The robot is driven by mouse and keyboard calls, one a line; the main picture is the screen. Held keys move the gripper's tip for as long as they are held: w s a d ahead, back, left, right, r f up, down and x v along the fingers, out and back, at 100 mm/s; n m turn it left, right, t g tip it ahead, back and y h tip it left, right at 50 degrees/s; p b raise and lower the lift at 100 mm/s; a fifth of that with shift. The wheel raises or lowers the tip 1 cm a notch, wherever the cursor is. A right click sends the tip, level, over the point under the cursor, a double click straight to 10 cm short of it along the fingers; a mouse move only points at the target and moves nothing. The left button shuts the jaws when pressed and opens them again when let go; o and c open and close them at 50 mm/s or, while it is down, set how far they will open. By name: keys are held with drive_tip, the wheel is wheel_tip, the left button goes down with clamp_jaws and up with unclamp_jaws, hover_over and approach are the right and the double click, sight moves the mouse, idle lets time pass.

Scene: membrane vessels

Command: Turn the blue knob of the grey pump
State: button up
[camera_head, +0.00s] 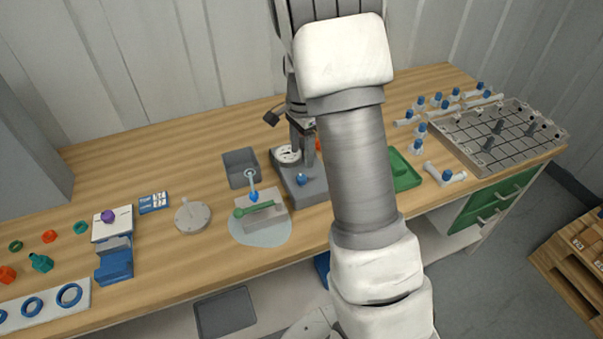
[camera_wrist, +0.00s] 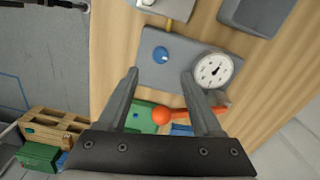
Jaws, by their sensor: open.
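The grey pump (camera_head: 311,192) sits on the wooden bench, partly hidden behind my arm in the head view. Its round white gauge (camera_head: 287,155) is at its back left, and its blue knob (camera_head: 301,180) is on top near the front. In the wrist view the pump (camera_wrist: 182,45) shows the blue knob (camera_wrist: 160,54) and the gauge (camera_wrist: 213,70). My gripper (camera_wrist: 160,72) is open and empty above the pump. The knob appears between the lines of the two fingers, just past their tips. I see no contact with it.
Left of the pump are a grey tray (camera_head: 228,166) and a block with a green lever (camera_head: 262,221). An orange ball-ended handle (camera_wrist: 161,116) lies near the right finger in the wrist view. A green tray (camera_head: 404,174) and a grid rack (camera_head: 470,142) stand right.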

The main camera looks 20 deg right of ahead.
sight(301, 177)
wheel_tip(301, 177, down, 9)
drive_tip(key=shift+r, duration=0.2)
clamp_jaws()
idle(0.4)
